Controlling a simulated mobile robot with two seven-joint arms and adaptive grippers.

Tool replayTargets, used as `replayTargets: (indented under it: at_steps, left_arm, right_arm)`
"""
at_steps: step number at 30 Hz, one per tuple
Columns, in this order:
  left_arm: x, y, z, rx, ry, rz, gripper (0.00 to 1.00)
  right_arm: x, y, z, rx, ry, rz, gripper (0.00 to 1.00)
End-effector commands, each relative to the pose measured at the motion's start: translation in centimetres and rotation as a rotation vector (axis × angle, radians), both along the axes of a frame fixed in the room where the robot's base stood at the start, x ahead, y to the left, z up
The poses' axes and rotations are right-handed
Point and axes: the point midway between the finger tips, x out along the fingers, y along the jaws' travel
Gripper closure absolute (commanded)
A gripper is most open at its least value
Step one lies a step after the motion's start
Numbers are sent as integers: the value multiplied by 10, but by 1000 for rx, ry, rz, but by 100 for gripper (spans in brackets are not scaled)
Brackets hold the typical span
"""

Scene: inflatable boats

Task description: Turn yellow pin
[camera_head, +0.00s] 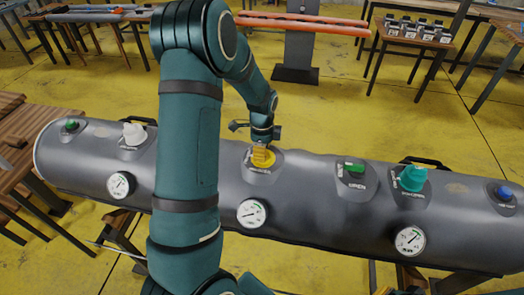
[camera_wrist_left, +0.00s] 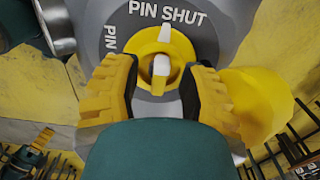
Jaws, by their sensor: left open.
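The yellow pin (camera_wrist_left: 160,65) sits in a round grey plate in the left wrist view. It has a white stripe, and the lettering "PIN SHUT" stands above it, with "PIN" and hidden lettering at left. My left gripper (camera_wrist_left: 157,88) is open, with one yellow-padded finger on each side of the pin. I cannot tell whether the fingers touch it. In the head view my left gripper (camera_head: 262,153) reaches down to the middle valve on the grey inflatable tube (camera_head: 315,185); the pin is not clearly distinguishable there.
The tube also carries a white valve (camera_head: 134,134), a green pin (camera_head: 355,167), a teal valve (camera_head: 412,178), a blue pin (camera_head: 504,194) and several gauges. A yellow rounded part (camera_wrist_left: 258,103) is right of my gripper in the wrist view. Tables stand behind.

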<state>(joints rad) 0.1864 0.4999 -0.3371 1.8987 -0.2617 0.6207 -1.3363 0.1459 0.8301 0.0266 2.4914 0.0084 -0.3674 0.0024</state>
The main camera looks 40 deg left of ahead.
Motion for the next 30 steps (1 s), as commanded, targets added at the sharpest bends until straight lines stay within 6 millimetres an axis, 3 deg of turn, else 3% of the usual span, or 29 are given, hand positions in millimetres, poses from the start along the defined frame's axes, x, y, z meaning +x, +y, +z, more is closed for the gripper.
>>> replayTargets:
  at_steps: [9, 12, 13, 30]
  left_arm:
    - [0, 0, -2, 0, 0, 0, 59]
    - [0, 0, -2, 0, 0, 0, 94]
    - [0, 0, -2, 0, 0, 0, 100]
    - [-1, 0, -2, 0, 1, 72, 100]
  right_arm:
    - [0, 0, 0, 0, 0, 0, 100]
    - [0, 0, 0, 0, 0, 0, 100]
    - [0, 0, 0, 0, 0, 0, 100]
    - [0, 0, -2, 0, 0, 0, 100]
